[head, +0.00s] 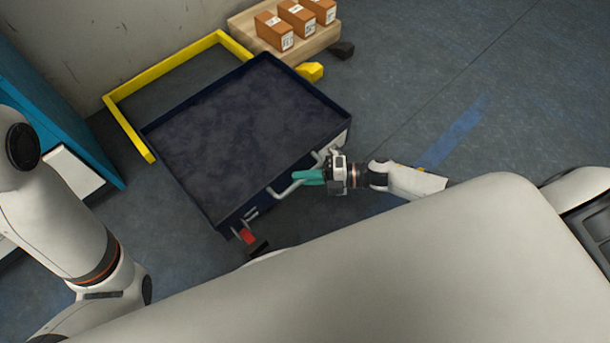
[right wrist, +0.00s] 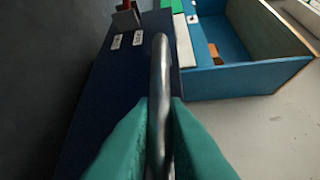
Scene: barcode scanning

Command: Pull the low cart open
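The low cart (head: 235,140) is a dark blue, shallow, open-topped tray low on the floor, empty in the head view. A light metal bar handle (head: 286,190) runs along its near right side. My right gripper (head: 302,177), with teal fingers, is at this handle. In the right wrist view the fingers (right wrist: 160,120) close around the handle bar (right wrist: 160,75) from both sides, beside the cart's dark blue side (right wrist: 105,85). My left arm shows at the left of the head view, but its gripper is out of view.
A yellow floor frame (head: 130,95) borders the cart's far and left sides. A wooden pallet (head: 270,48) with brown boxes (head: 273,31) stands behind it. A blue cabinet (head: 55,115) is at the left. The floor at right (head: 470,80) is clear.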

